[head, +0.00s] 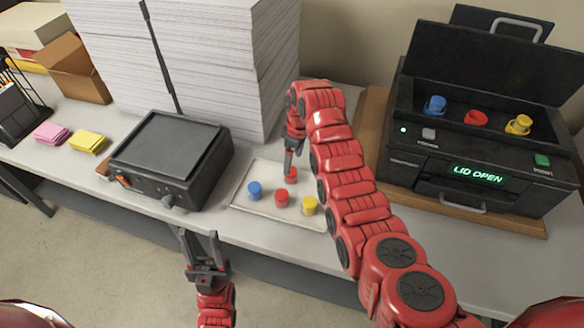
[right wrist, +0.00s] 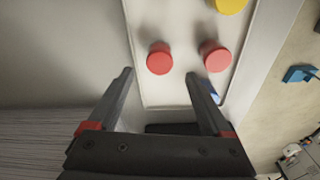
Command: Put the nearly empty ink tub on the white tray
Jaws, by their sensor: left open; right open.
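The white tray (head: 240,204) lies on the table and holds a blue tub (head: 254,190), a front red tub (head: 281,198), a yellow tub (head: 310,206) and a second red tub (head: 290,176) behind them. My right gripper (head: 290,165) is just over this second red tub. In the right wrist view its open fingers (right wrist: 160,76) point down, with the second red tub (right wrist: 160,60) ahead between the tips, not gripped. The blue tub there is partly hidden by a finger. My left gripper (head: 199,238) is open and empty before the table edge. Ink levels cannot be seen.
The black machine (head: 400,165) at right has its lid up and reads "LID OPEN"; blue, red and yellow pieces sit inside. A tall paper stack (head: 200,60) stands behind the tray. A black flat device (head: 170,150) is left of it.

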